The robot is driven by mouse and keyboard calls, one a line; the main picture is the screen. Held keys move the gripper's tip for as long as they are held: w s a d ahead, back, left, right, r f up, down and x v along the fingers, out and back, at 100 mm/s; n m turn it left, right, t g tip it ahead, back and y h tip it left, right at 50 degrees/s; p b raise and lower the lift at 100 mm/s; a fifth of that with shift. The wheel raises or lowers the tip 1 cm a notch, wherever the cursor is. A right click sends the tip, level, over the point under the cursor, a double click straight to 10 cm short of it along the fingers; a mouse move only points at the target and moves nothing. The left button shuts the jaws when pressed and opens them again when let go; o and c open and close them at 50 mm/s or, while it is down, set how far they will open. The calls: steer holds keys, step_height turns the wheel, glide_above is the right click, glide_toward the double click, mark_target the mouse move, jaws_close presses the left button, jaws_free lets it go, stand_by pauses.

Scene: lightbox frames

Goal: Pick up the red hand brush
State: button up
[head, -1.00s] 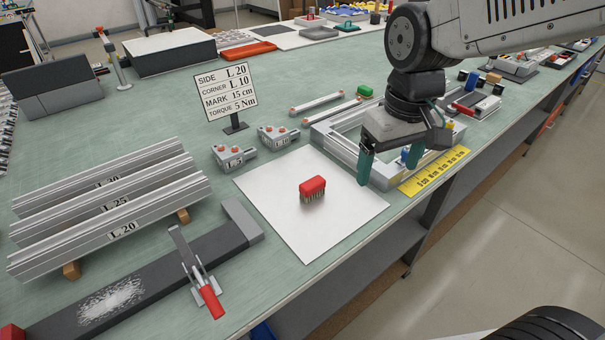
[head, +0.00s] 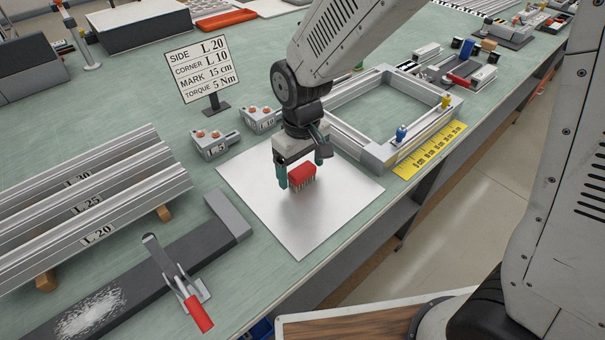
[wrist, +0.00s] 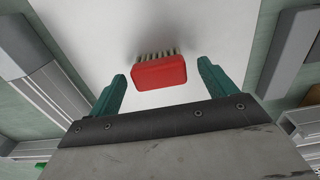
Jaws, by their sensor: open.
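The red hand brush (head: 302,173) stands bristles down on a pale metal sheet (head: 322,222) on the bench. In the wrist view the brush (wrist: 159,73) lies just ahead of the fingertips, centred between them, with its bristles showing on the far side. My gripper (head: 301,171) is over the sheet with its green fingers spread, one to the left of the brush and one to the right. In the wrist view my gripper (wrist: 162,71) is open and empty, with a gap on both sides of the brush.
Corner blocks (head: 211,145) and a sign (head: 197,68) stand behind the sheet. An aluminium frame (head: 373,149) and a yellow ruler (head: 430,150) lie to the right. A dark bar with a red-handled clamp (head: 197,311) lies to the left, beside aluminium profiles (head: 98,208).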

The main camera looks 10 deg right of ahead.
steer(key=shift+f, duration=0.7)
steer(key=c, duration=1.1)
steer(key=shift+r, duration=0.15)
steer(key=shift+r, duration=0.3)
steer(key=r, duration=0.3)
steer(key=shift+s+a, duration=0.15)
steer(key=shift+s, duration=0.25)
steer(key=s+a, duration=0.2)
steer(key=s, duration=0.2)
steer(key=s+a, duration=0.2)
steer(key=s, duration=0.3)
steer(key=s+a+r, duration=0.1)
steer(key=s+a, duration=0.1)
steer(key=s, duration=0.2)
steer(key=shift+s+a, duration=0.25)
steer(key=shift+s, duration=0.1)
steer(key=shift+o, duration=0.7)
